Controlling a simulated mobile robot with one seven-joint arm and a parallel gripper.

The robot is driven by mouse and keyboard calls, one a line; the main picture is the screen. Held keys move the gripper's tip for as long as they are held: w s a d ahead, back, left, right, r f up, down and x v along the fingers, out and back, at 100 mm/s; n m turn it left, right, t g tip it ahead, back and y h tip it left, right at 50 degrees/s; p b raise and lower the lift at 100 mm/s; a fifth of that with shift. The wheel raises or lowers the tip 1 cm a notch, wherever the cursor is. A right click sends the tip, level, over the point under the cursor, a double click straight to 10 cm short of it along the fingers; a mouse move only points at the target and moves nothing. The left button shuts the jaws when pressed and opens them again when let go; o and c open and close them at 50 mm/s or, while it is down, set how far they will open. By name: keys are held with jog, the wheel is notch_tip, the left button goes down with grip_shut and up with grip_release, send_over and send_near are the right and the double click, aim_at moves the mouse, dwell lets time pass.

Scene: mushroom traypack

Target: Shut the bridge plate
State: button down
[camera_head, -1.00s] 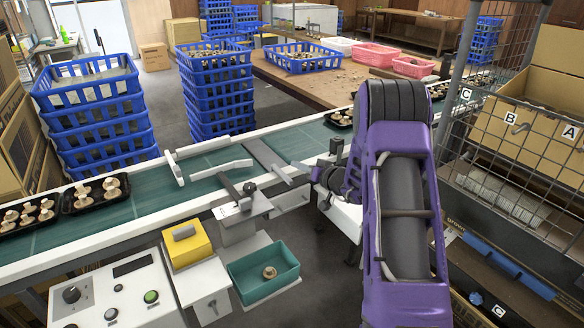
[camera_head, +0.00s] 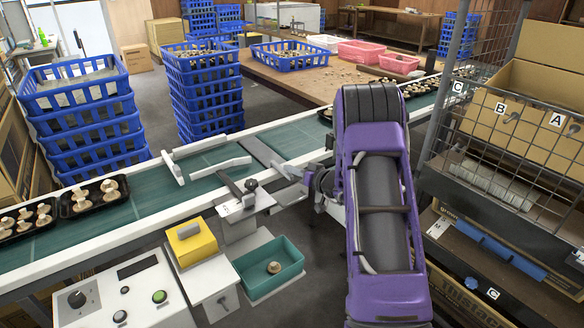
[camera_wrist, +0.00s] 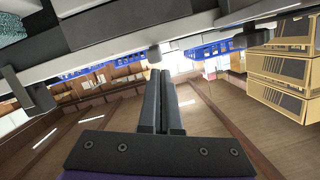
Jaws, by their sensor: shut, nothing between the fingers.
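A dark grey strip, which looks like the bridge plate (camera_head: 262,153), lies across the green conveyor belt at its middle. It looks flat, but its near end is close to my gripper and I cannot tell whether it is fully down. My gripper (camera_head: 284,172) is at the conveyor's near edge, by that end of the strip; contact is not clear. In the wrist view my gripper (camera_wrist: 160,73) has its two dark fingers together with nothing between them. A dark round knob (camera_wrist: 155,53) shows just beyond the fingertips, below a pale rail.
Black mushroom trays (camera_head: 93,197) stand on the belt at left. White guide bars (camera_head: 205,163) lie over it. A clamp (camera_head: 250,186), a yellow block (camera_head: 191,243) and a teal bin (camera_head: 268,265) with a mushroom sit in front. A wire cage (camera_head: 495,150) stands at right.

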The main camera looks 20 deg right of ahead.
jog(key=shift+s+a+f, duration=0.1)
jog(key=shift+a+f, duration=0.15)
jog(key=shift+r, duration=0.15)
dwell(0.5)
